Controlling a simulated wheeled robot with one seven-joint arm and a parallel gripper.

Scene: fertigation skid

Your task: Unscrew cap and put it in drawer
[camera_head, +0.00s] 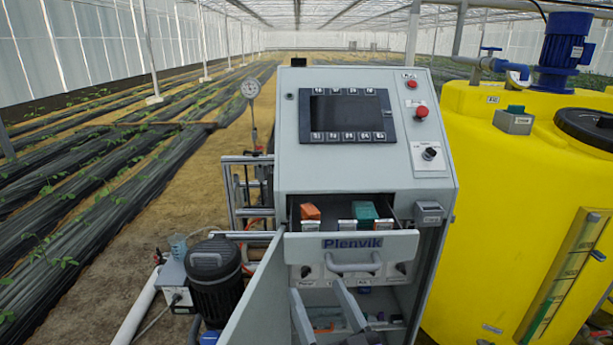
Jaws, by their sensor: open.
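The drawer (350,246) of the grey cabinet, labelled Plenvik, is pulled open below the screen. Orange and teal items lie in it with pale label tabs in front, and dark floor shows between them. Its curved handle (352,267) is on the front. On top of the yellow tank, a small grey holder (514,124) has a dark green piece (515,108) in it; I cannot tell whether this is the cap. A wide black lid (588,128) sits on the tank at the right edge.
The cabinet's lower door (255,300) stands open to the left. Two slanted grey bars (350,306) show before the lower compartment. A dark pump (214,275) and white pipe are at left. The yellow tank (495,230) stands close at right, with a blue motor (564,50) on it.

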